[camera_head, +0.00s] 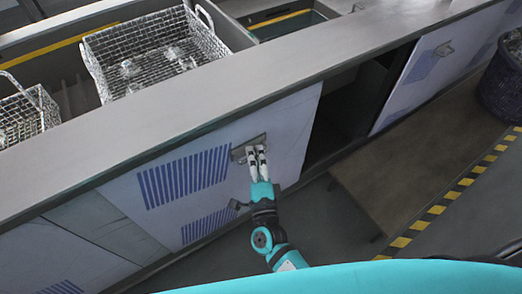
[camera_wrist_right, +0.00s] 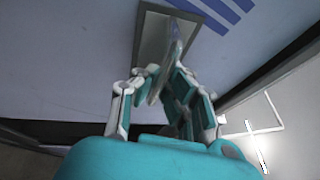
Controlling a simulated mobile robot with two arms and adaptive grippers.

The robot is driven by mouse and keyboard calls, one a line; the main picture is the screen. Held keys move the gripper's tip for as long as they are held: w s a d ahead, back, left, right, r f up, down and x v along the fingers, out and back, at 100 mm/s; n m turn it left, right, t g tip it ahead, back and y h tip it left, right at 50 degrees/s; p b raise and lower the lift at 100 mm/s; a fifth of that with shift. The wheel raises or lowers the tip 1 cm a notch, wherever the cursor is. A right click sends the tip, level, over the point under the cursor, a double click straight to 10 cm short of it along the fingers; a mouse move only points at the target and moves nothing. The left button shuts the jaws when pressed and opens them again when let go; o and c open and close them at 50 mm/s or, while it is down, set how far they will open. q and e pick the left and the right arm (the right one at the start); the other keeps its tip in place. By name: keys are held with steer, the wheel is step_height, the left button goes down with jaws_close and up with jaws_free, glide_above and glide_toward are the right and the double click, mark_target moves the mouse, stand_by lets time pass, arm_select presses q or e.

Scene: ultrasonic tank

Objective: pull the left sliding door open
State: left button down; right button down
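The left sliding door (camera_head: 283,122) is a pale panel with blue striped vent patches in the front of the tank cabinet. A dark opening (camera_head: 345,118) shows to its right. Its recessed metal handle plate (camera_head: 239,153) sits near the door's upper middle; it also shows in the right wrist view (camera_wrist_right: 152,38). My right gripper (camera_head: 256,151) reaches up from below with its fingertips at the handle plate. Its two fingers are close together, and in the right wrist view the gripper (camera_wrist_right: 160,75) overlaps the plate. I see nothing clearly held between the fingers. My left gripper is not in view.
Wire baskets (camera_head: 150,50) stand in the tank above the grey rim (camera_head: 190,100). A second pale door (camera_head: 432,75) with a handle is right of the opening. A brown platform (camera_head: 400,170) lies below, near yellow-black floor tape (camera_head: 437,209). A dark basket (camera_head: 503,85) stands at far right.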

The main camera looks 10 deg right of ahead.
steer(key=shift+f, duration=0.25)
steer(key=c, duration=1.4)
jaws_free()
steer(key=shift+r, duration=0.15)
steer(key=s+f, duration=0.2)
steer(key=s, duration=1)
